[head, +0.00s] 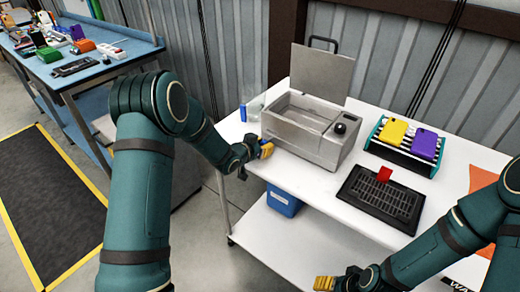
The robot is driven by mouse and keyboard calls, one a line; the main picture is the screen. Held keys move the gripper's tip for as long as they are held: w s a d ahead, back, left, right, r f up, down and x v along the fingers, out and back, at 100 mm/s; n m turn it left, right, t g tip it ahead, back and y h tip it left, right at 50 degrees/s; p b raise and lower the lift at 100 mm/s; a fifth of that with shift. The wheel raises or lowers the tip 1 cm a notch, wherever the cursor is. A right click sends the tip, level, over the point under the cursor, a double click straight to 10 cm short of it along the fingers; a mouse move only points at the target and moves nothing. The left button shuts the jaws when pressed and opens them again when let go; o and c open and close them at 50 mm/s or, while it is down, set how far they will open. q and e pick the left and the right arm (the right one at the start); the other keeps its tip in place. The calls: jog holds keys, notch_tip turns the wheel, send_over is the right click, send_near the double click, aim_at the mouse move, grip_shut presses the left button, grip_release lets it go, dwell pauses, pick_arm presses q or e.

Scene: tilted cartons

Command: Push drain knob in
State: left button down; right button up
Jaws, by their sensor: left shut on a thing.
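The grey metal tank (300,134) stands on the white table with its lid (322,72) raised. A round black knob (340,128) sits at its right end. My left gripper (266,150) is at the tank's lower left corner, its yellow fingertips against or very close to the wall. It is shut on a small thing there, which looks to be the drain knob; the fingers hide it. My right gripper (325,283) is low at the bottom edge, in front of the table and away from the tank. Its finger opening is unclear.
A blue item (243,112) and a clear beaker (256,107) stand left of the tank. To the right are a rack with yellow (392,132) and purple (425,144) pieces and a black grid tray (372,208) with a red piece (384,174). A blue bin (284,201) sits below.

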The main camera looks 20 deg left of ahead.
pick_arm(q)
jog(key=shift+w+d+f, duration=0.2)
jog(key=shift+w, duration=0.4)
jog(key=shift+r, duration=0.15)
jog(key=c, duration=0.6)
grip_release()
jog(key=shift+w+d, duration=0.1)
jog(key=shift+w, duration=0.1)
jog(key=shift+c, duration=0.2)
jog(key=shift+s, duration=0.2)
jog(key=v, duration=1.1)
jog(key=shift+s+r, duration=0.25)
jog(key=shift+s, duration=0.05)
